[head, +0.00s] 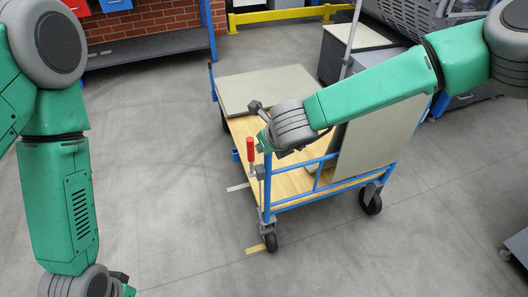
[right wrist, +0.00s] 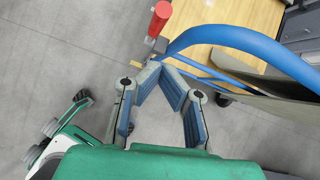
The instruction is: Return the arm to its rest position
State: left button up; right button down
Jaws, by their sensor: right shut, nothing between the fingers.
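My right arm (head: 370,95) reaches in from the right, over the near end of a cart. My right gripper (right wrist: 160,72) is shut and empty in the right wrist view, its blue-padded fingers meeting at the tips. It is close to the cart's blue rail (right wrist: 245,45) and a red-handled clamp (right wrist: 158,20); whether it touches them I cannot tell. In the head view the red handle (head: 250,150) stands upright at the cart's near left corner.
The cart's wooden deck (head: 250,127) carries a flat grey-beige slab (head: 265,88). A beige panel (head: 375,135) stands tilted at its right side. A workbench (head: 150,47) stands at the back left, grey cabinets (head: 355,50) behind the cart. Grey floor (head: 160,140) is clear left of the cart.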

jog(key=shift+d+r, duration=0.1)
jog(key=shift+r, duration=0.15)
dwell(0.3)
jog(key=s+d+f+n+g+h+b, duration=0.1)
jog(key=s+d+f+n, duration=0.4)
jog(key=s+f+n, duration=0.3)
jog(key=s+d+f+n+g+b, duration=0.1)
jog(key=s+d+f+n, duration=0.4)
jog(key=s+f+n, duration=0.3)
jog(key=s+d+f+n+g+h+b, duration=0.1)
jog(key=s+d+n+g+b, duration=0.1)
jog(key=s+d+n, duration=1.2)
jog(key=s+d+g, duration=0.1)
jog(key=s+d, duration=0.2)
jog(key=s, duration=0.2)
jog(key=shift+f+n+g+h, duration=0.3)
jog(key=shift+g+h, duration=0.1)
jog(key=shift+w, duration=0.1)
